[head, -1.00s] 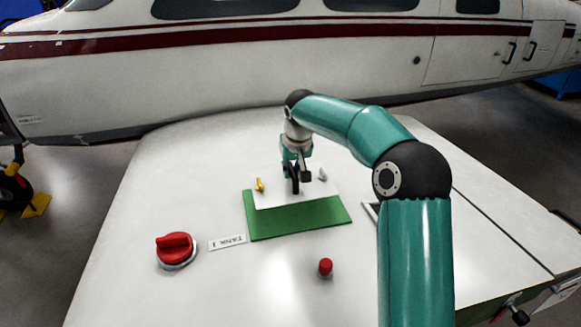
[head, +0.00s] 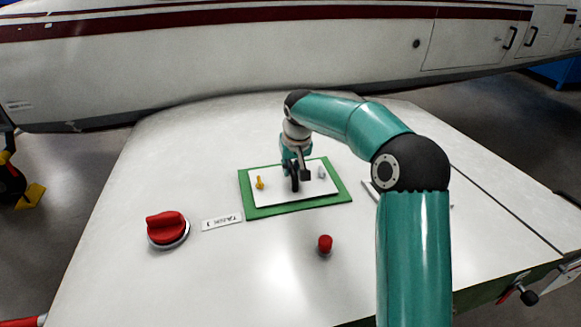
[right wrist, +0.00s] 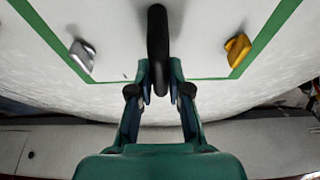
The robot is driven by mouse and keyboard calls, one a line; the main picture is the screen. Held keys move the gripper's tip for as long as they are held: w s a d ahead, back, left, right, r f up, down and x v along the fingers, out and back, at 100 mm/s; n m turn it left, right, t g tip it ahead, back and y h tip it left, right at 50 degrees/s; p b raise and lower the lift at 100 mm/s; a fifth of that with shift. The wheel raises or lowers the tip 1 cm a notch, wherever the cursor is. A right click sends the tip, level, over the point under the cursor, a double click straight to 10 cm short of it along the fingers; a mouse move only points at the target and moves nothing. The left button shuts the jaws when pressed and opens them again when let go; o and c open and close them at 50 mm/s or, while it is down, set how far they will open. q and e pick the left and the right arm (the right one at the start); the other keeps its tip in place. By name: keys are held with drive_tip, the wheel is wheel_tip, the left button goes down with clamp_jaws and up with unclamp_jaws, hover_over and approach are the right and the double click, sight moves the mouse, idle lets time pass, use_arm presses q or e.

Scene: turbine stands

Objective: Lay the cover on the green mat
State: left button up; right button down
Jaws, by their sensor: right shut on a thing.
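The cover (head: 275,197) is a white panel with a yellow latch (head: 260,183), a grey latch (head: 321,172) and a black handle (right wrist: 158,35). It is over the green mat (head: 262,212), and green shows around it in the head view. I cannot tell whether it touches the mat or hovers just above. My right gripper (head: 296,184) points down at the cover's middle, shut on the handle. The right wrist view shows the gripper (right wrist: 158,78) with the cover (right wrist: 115,35) and a strip of the mat (right wrist: 107,79) beyond its edge. My left gripper is not in view.
A red rotary knob (head: 167,228) and a TANK 1 label (head: 222,221) are left of the mat. A small red knob (head: 325,244) stands in front. A pale-edged item (head: 371,190) is partly hidden by my right arm. The aircraft fuselage (head: 250,60) rises behind.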

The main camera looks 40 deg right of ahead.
drive_tip(key=shift+f, duration=0.15)
drive_tip(key=c, duration=0.9)
unclamp_jaws()
drive_tip(key=shift+o, duration=0.2)
drive_tip(key=shift+p+v, duration=1.55)
drive_tip(key=shift+v, duration=1.95)
drive_tip(key=shift+f, duration=0.1)
